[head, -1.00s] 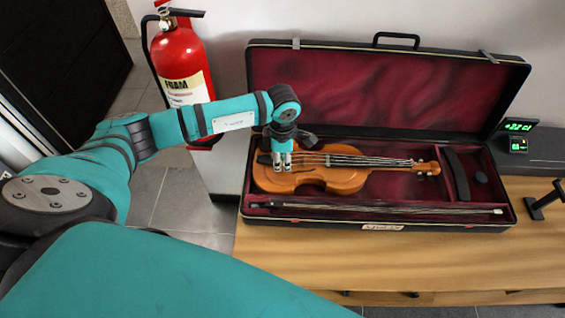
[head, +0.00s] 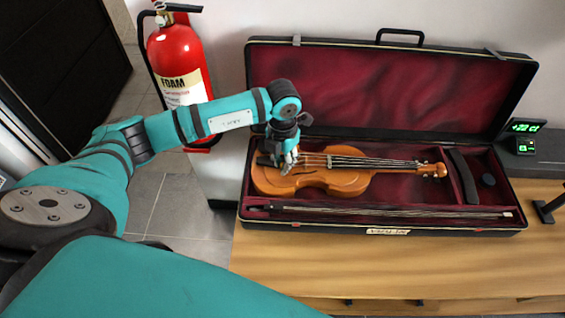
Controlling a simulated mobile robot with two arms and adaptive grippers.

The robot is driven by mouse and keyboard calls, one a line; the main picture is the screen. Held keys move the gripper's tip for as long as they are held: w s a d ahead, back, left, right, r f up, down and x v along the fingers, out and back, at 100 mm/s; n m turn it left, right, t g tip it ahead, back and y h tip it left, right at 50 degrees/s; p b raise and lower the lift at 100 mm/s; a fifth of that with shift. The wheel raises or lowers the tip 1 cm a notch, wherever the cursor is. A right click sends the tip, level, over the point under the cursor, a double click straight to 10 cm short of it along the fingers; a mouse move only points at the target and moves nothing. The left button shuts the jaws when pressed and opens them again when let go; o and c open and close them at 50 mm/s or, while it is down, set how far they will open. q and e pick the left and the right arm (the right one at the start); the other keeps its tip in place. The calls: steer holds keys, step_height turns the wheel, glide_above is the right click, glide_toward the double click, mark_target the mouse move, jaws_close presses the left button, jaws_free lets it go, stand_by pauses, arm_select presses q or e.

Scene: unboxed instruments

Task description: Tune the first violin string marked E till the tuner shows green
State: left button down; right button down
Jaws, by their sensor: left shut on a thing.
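The brown violin (head: 345,182) lies in the open case (head: 385,232), its pegs and scroll (head: 434,170) toward the right. Its strings (head: 370,161) run along the top; I cannot make out an E mark. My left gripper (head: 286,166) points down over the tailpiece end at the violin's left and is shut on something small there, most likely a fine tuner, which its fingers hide. The tuner (head: 525,126), a small dark device with a green lit display, stands right of the case; its text is too small to read. My right gripper is not in view.
A bow (head: 400,211) lies along the front of the case. The red-lined lid (head: 390,90) stands open behind. A red fire extinguisher (head: 178,60) stands at the left. A black stand (head: 548,207) is at the right edge. The wooden table front (head: 400,265) is clear.

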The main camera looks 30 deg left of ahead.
arm_select(q)
steer(key=n+b, duration=0.1)
steer(key=n, duration=0.4)
steer(key=shift+n, duration=0.3)
steer(key=n, duration=0.5)
steer(key=shift+n, duration=0.3)
steer(key=c, duration=1.3)
jaws_free()
steer(key=shift+o, duration=0.2)
steer(key=shift+r, duration=0.1)
step_height(320, 180, up, 12)
